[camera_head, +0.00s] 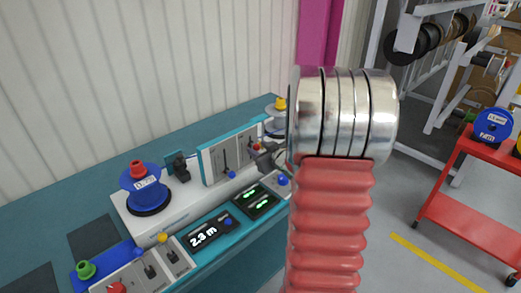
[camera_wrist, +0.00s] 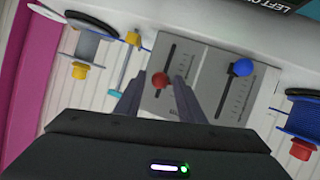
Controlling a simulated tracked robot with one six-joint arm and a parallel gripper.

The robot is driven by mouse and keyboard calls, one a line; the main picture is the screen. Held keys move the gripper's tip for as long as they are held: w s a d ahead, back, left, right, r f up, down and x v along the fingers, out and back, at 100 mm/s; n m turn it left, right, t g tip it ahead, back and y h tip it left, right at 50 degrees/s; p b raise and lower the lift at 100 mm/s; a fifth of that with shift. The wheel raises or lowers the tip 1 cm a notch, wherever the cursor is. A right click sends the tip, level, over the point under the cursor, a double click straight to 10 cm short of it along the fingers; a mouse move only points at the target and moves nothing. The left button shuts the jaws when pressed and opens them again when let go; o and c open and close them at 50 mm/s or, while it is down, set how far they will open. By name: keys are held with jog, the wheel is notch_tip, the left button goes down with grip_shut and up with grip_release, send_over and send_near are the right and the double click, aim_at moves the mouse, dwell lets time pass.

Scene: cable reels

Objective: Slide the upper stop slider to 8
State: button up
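A grey panel with two slot sliders stands upright on the machine; in the wrist view its bare face (camera_wrist: 205,72) shows two dark slots with scale marks. One slider has a red knob (camera_wrist: 160,79), the other a blue knob (camera_wrist: 243,68). In the head view the red knob (camera_head: 256,147) is near the panel's right end and the blue knob (camera_head: 231,175) is at its lower edge. I cannot read the labels or tell which is the upper stop slider. My gripper (camera_wrist: 157,81) is open, its fingers on either side of the red knob with gaps visible.
A blue reel (camera_head: 146,187) sits on the white machine top, left of the panel. A display (camera_head: 203,236) reading 2.3 m and lower sliders (camera_head: 150,268) are in front. My arm hides the machine's right side. A red cart (camera_head: 470,190) stands at right.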

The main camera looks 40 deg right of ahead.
grip_shut()
jog(key=c, duration=0.5)
grip_release()
jog(key=c, duration=0.4)
jog(key=shift+o, duration=0.2)
jog(key=shift+r, duration=1)
jog(key=o, duration=1.1)
